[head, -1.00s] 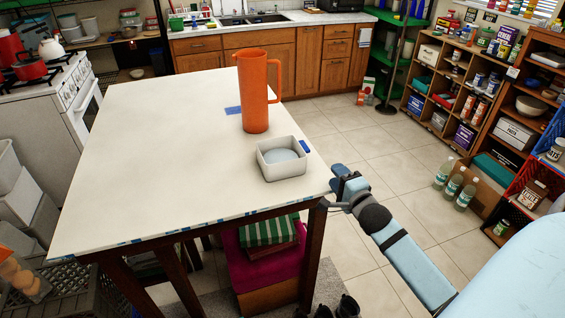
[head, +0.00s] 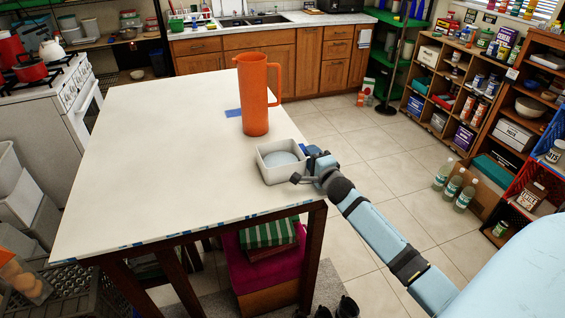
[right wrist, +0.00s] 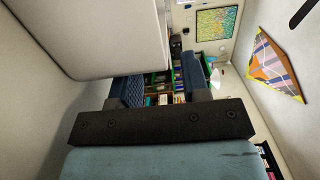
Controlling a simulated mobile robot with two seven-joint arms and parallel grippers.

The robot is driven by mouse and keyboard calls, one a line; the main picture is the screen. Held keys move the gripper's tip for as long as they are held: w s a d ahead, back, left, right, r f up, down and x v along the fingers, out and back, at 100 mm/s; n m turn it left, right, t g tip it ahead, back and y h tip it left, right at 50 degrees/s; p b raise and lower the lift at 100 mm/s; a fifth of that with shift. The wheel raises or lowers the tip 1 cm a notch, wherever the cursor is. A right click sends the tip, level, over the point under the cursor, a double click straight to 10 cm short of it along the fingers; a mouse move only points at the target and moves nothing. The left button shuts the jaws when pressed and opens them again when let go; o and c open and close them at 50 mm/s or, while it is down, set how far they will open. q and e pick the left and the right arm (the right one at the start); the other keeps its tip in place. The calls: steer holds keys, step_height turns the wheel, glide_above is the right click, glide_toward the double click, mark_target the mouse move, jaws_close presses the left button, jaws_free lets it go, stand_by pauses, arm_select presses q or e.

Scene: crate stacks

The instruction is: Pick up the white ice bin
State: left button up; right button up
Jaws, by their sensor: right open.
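The white ice bin (head: 262,165) is a small square open container near the right edge of the white table, with a pale round shape inside. My right gripper (head: 304,164) is at the bin's right side, its fingers spread close to the right wall. Whether they touch it cannot be told. In the right wrist view the open jaws (right wrist: 165,86) show, and a large pale surface (right wrist: 95,38), apparently the bin, fills the upper left close to one finger. My left gripper is not in view.
An orange pitcher (head: 255,112) stands on the table (head: 165,150) just behind the bin. A blue patch (head: 233,113) lies beside the pitcher. The left and front of the tabletop are clear. Shelves (head: 455,95) and several bottles (head: 453,186) stand at the right.

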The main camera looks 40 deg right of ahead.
jaws_close()
steer(key=shift+r, duration=0.1)
step_height(320, 180, up, 20)
stand_by(0.6)
